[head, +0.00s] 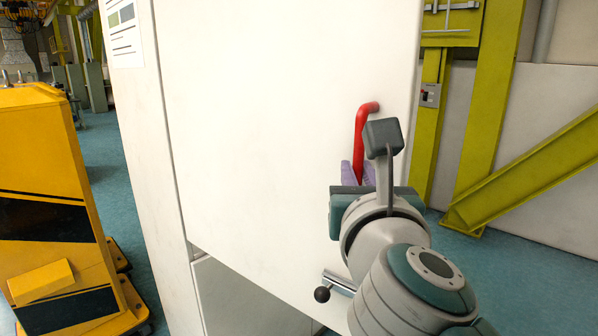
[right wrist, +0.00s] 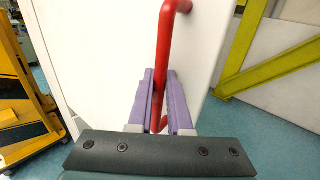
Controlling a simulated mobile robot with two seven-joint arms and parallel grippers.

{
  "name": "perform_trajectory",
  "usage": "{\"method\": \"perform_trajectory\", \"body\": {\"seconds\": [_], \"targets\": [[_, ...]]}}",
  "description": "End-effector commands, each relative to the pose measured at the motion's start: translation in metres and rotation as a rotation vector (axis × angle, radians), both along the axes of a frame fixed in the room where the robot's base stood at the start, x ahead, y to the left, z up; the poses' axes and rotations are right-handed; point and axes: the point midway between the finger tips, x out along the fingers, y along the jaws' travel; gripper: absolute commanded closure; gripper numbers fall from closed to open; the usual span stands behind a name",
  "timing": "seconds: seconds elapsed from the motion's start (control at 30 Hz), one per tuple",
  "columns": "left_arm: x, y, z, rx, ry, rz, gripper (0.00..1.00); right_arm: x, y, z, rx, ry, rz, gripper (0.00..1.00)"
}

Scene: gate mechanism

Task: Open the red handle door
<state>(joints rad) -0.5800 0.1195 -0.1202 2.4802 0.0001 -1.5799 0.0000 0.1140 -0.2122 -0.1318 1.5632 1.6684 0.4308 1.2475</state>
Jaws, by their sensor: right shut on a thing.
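The red handle (head: 362,135) is an upright bar with a bent top, fixed to the white door (head: 270,120) near its right edge. In the right wrist view the red handle (right wrist: 164,45) runs down between the two purple fingers. My right gripper (head: 355,170) is shut on the lower part of the handle, with a finger on each side of it (right wrist: 158,78). In the head view my wrist hides the handle's lower end. I cannot tell whether the door stands ajar. My left gripper is not in view.
A yellow machine (head: 45,200) stands at the left. A yellow-green steel frame (head: 485,110) with a diagonal beam stands at the right behind the door. A metal lever with a black ball (head: 322,294) sticks out below my right wrist. Blue floor (head: 120,170) shows between the yellow machine and the cabinet.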

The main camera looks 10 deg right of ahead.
Motion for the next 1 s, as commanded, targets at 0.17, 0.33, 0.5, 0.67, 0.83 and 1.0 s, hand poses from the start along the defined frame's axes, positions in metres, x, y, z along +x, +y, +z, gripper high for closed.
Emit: {"method": "perform_trajectory", "body": {"seconds": [0.17, 0.33, 0.5, 0.67, 0.83, 1.0], "targets": [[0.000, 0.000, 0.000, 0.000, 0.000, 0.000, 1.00, 0.000, 0.002, -0.003, 0.001, 0.007, 0.006, 1.00], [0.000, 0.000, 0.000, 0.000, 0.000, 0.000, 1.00, 0.000, 0.002, -0.002, 0.001, 0.005, 0.005, 0.70], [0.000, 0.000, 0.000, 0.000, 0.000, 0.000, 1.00, 0.000, 0.001, -0.002, 0.001, 0.003, 0.003, 0.70], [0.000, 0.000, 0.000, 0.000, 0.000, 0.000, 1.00, 0.000, 0.001, -0.001, 0.001, 0.002, 0.003, 0.70], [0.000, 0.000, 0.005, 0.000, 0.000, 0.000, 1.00, 0.000, 0.001, 0.006, 0.003, 0.000, 0.002, 0.70], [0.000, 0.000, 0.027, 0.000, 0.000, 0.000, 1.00, 0.000, 0.001, 0.039, 0.005, -0.001, 0.002, 0.70]]}}
